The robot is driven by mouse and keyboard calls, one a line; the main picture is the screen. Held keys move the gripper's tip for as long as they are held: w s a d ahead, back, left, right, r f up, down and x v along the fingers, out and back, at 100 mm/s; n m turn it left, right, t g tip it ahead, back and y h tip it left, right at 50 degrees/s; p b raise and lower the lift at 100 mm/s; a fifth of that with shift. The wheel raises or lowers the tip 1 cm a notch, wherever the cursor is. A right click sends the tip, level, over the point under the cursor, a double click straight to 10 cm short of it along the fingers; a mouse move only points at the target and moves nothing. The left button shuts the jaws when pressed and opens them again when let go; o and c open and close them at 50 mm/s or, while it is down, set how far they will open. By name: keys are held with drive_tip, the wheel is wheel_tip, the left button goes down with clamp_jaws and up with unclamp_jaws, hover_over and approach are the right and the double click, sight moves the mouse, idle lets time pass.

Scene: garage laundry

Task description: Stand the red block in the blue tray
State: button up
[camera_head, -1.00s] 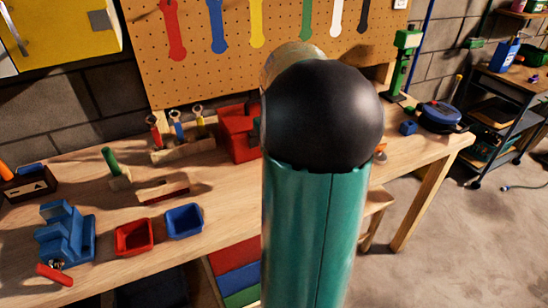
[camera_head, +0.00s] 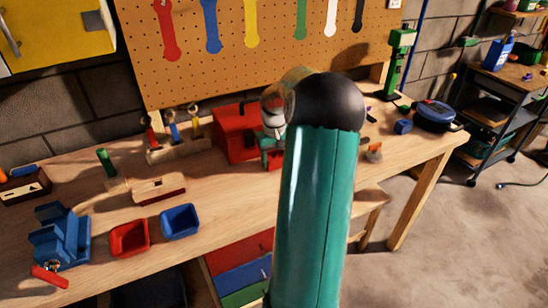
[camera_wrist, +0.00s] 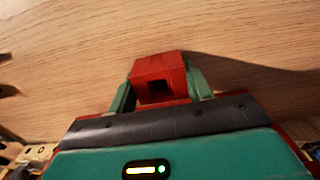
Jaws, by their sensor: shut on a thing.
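My gripper (camera_wrist: 160,92) is shut on the red block (camera_wrist: 158,68) in the wrist view. One green finger is on each side of the block, and a dark square hole shows in the face towards the camera. In the head view my gripper (camera_head: 271,150) is partly hidden behind my arm, and a small part of the red block shows below it. The blue tray (camera_head: 180,236) stands on the workbench left of my arm, and no block shows in it. My gripper is apart from the tray, to its right and farther back.
A red tray (camera_head: 128,254) stands just left of the blue one. A blue vise (camera_head: 68,243) is farther left. A wooden box (camera_head: 158,188) lies behind the trays, near a tool rack (camera_head: 180,150) and a red toolbox (camera_head: 235,133). Bare bench lies between blue tray and arm.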

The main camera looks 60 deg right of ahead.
drive_tip(key=shift+f, duration=0.1)
drive_tip(key=o, duration=1)
drive_tip(key=shift+c, duration=0.2)
wheel_tip(320, 180, up, 12)
